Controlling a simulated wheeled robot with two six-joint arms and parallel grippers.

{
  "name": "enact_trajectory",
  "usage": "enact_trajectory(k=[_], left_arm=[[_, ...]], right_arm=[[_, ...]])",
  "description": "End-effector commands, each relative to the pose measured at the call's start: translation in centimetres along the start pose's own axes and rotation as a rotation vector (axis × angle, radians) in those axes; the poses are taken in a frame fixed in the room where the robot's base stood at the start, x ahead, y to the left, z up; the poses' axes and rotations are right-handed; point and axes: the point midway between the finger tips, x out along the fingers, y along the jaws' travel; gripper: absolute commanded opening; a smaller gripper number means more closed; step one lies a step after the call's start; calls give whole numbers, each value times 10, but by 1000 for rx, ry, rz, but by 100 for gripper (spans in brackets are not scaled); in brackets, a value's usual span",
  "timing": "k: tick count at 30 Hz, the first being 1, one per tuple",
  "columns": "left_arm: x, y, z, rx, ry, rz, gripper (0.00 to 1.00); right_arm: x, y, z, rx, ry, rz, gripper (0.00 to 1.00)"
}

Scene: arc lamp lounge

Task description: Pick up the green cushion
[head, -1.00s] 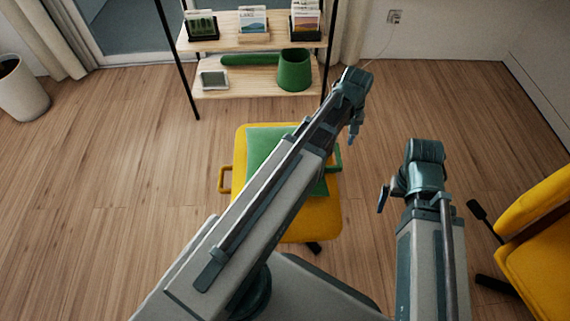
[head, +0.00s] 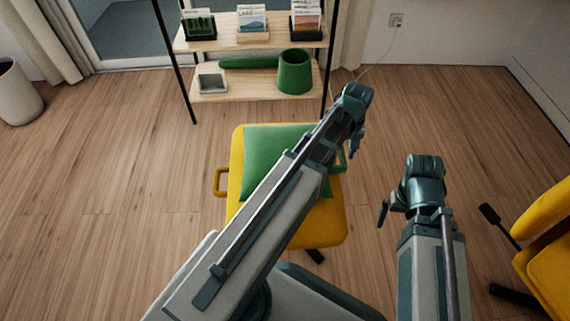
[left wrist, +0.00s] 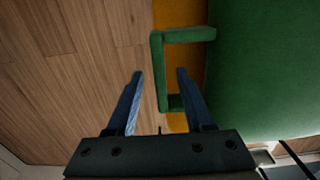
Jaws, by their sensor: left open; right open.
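The green cushion (head: 268,150) lies flat on a yellow seat (head: 318,232), partly hidden behind my left arm. A green loop handle sticks out from its right side; in the left wrist view the handle (left wrist: 157,70) juts from the cushion (left wrist: 265,70). My left gripper (head: 354,152) is open at the cushion's right side. In the left wrist view, the handle's outer bar appears between the fingers of the left gripper (left wrist: 160,78); I cannot tell the depth gap. My right gripper (head: 383,213) is open and empty, to the right of the seat, apart from the cushion.
A yellow loop (head: 221,182) sticks out on the seat's left. A shelf (head: 250,84) with a green pot (head: 295,72) and cards stands behind. Another yellow chair (head: 545,240) is at the right, a white planter (head: 18,92) at the left. Wood floor between is clear.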

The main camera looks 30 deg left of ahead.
Motion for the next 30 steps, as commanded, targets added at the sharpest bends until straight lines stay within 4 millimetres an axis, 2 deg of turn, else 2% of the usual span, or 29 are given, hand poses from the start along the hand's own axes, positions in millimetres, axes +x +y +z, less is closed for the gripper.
enact_trajectory(k=[1, 2, 10, 18, 19, 30], left_arm=[[10, 0, 0, 0, 1, 0, 52], [10, 0, 0, 0, 1, 0, 52], [9, 0, 0, 0, 1, 0, 51], [9, 0, 0, 0, 1, 0, 2], [9, 0, 0, 0, 1, 0, 0], [9, 0, 0, 0, 1, 0, 0]], right_arm=[[9, -1, -1, 1, 0, 0, 100], [10, -1, -1, 1, 0, 0, 100], [9, -1, 0, 2, 0, 0, 100], [9, -1, 0, 2, 0, 0, 100], [9, -1, 0, 2, 0, 0, 100], [9, -1, 0, 2, 0, 0, 100]])
